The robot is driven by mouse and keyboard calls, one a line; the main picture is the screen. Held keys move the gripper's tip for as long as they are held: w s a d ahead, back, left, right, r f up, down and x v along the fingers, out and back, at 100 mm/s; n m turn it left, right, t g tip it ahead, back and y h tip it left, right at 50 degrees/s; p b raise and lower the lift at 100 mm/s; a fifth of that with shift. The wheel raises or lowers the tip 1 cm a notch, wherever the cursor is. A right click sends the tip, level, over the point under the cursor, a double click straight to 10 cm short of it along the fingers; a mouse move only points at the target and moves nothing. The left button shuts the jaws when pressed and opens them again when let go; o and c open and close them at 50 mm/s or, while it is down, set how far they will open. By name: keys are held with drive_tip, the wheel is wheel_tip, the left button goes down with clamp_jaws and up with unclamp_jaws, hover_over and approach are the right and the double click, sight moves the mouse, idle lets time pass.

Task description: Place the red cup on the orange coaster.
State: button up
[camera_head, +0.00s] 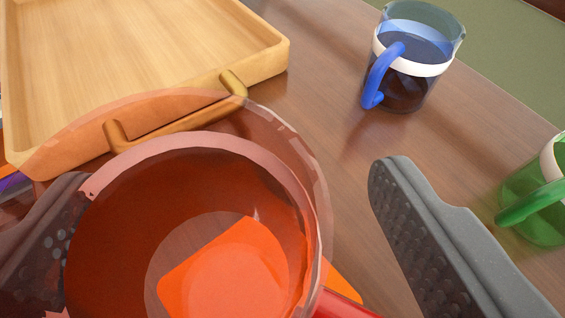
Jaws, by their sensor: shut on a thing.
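The red cup (110,235) is see-through and fills the lower left of the view, seen from above into its open mouth. Its red handle (345,306) points to the lower right, partly cut off by the frame. My gripper (230,175) is shut on the cup, with one dark finger at its left wall and the other to its right. A gap shows between the right fingertip and the rim. The orange coaster (346,282) shows through the cup's bottom and as a corner past its right side. I cannot tell whether the cup touches it.
A wooden tray (272,62) with a brass handle (180,122) lies at the upper left, close behind the cup. A clear cup with a blue handle (415,62) stands at the upper right. A green cup (535,205) stands at the right edge, near my right finger. Bare tabletop lies between them.

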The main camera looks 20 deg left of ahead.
sight(253, 276)
drive_tip(key=shift+w+f, duration=0.2)
drive_tip(key=shift+w, duration=0.05)
wheel_tip(253, 276, down, 3)
drive_tip(key=shift+f+b, duration=0.2)
drive_tip(key=shift+b, duration=0.35)
drive_tip(key=shift+r, duration=0.1)
drive_tip(key=o, duration=1)
drive_tip(key=shift+o, duration=0.2)
drive_tip(key=p+v, duration=0.1)
drive_tip(key=v, duration=1.1)
drive_tip(key=shift+w+r, duration=0.1)
drive_tip(key=shift+r, duration=0.1)
